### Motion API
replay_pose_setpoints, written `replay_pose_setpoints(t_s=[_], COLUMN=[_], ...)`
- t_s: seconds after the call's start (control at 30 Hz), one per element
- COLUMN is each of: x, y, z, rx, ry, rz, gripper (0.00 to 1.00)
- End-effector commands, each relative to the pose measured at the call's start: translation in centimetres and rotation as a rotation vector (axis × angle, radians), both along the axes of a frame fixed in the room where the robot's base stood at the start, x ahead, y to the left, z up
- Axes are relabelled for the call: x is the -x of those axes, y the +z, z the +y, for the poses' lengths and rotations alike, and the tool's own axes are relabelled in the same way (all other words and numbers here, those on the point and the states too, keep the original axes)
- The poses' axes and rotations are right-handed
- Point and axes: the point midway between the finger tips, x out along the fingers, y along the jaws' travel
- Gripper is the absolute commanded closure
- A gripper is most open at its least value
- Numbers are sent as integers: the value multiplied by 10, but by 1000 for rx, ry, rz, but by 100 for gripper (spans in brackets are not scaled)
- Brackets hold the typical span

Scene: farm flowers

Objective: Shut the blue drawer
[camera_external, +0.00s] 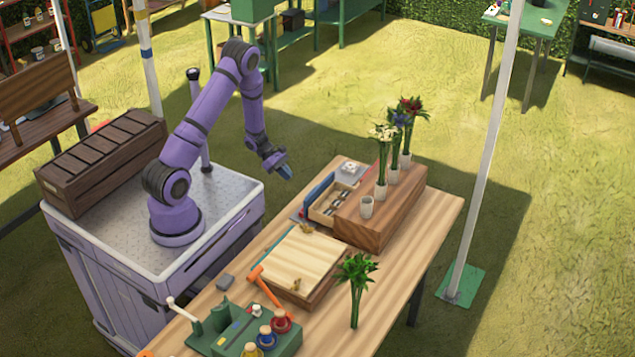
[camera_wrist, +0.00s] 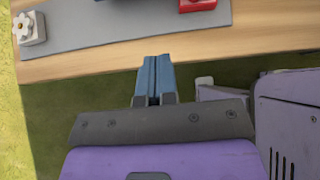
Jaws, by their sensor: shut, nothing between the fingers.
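The blue drawer (camera_external: 319,189) stands pulled out from the left side of a wooden box (camera_external: 350,226) on the table. Its blue front faces my arm, and dark items lie in its pale wooden tray. My gripper (camera_external: 285,172) is raised in the air, left of and apart from the drawer front. In the wrist view my gripper (camera_wrist: 154,64) has its blue fingers together and empty, short of the table edge. A sliver of blue at the top edge there may be the drawer front; the rest is out of frame.
A grey mat (camera_wrist: 110,38) lies under the drawer, with a white flower block (camera_wrist: 31,28) and a red block (camera_wrist: 198,4) on it. Vases of flowers (camera_external: 381,190) stand on the box. A wooden board (camera_external: 303,258) and an orange hammer (camera_external: 269,290) lie nearer the camera.

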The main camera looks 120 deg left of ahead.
Motion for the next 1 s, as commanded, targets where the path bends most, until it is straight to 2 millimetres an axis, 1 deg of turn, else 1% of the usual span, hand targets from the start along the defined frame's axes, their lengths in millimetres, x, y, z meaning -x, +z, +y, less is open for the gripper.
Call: replay_pose_setpoints(t_s=[0.03,0.3,0.37,0.5,0.6,0.7,1.0], x=[-8,-46,-56,-72,-79,-82,-82], y=[-7,-38,-32,-30,-28,-28,-28], z=[-1,0,1,1,1,1,1], rx=[3,2,-2,-2,-1,0,0], ry=[-4,-4,-4,-4,-3,-1,-1], rz=[-1,0,-1,0,0,0,0], gripper=[100,100,100,100,100,100,100])
